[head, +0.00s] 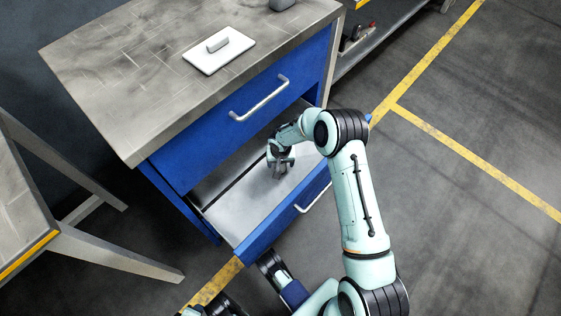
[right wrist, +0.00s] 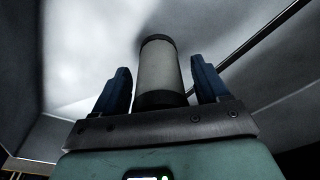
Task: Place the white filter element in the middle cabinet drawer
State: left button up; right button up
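The cabinet drawer (head: 235,195) below the closed top one is pulled open, with a pale grey inside. My right gripper (head: 279,163) reaches down into this drawer near its right part. In the right wrist view the white filter element (right wrist: 160,70), a pale cylinder with dark ends, lies between the two blue fingers of my right gripper (right wrist: 161,88). A gap shows on each side of it, so the gripper is open around it. In the head view the filter is too small and covered to make out clearly.
The closed blue top drawer (head: 235,125) and the grey cabinet top (head: 120,70) overhang the open drawer. A white plate with a grey block (head: 218,48) lies on the top. A table (head: 22,205) stands at the left. The floor at the right is clear.

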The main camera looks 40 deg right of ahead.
jog(key=shift+r, duration=0.4)
notch_tip(320, 180, up, 3)
jog(key=shift+s+a+r+p, duration=0.15)
jog(key=shift+r+p, duration=0.05)
jog(key=shift+p, duration=0.5)
pick_arm(q)
jog(key=shift+h, duration=0.3)
jog(key=r, duration=0.1)
jog(key=d+r+p, duration=0.1)
jog(key=r, duration=0.1)
jog(key=s+d+r, duration=0.1)
jog(key=shift+s+d+r+p, duration=0.1)
jog(key=shift+r+p, duration=0.1)
jog(key=shift+p, duration=0.2)
pick_arm(e)
jog(key=r, duration=0.5)
jog(key=s+r, duration=0.1)
jog(key=r, duration=0.2)
jog(key=shift+a, duration=0.4)
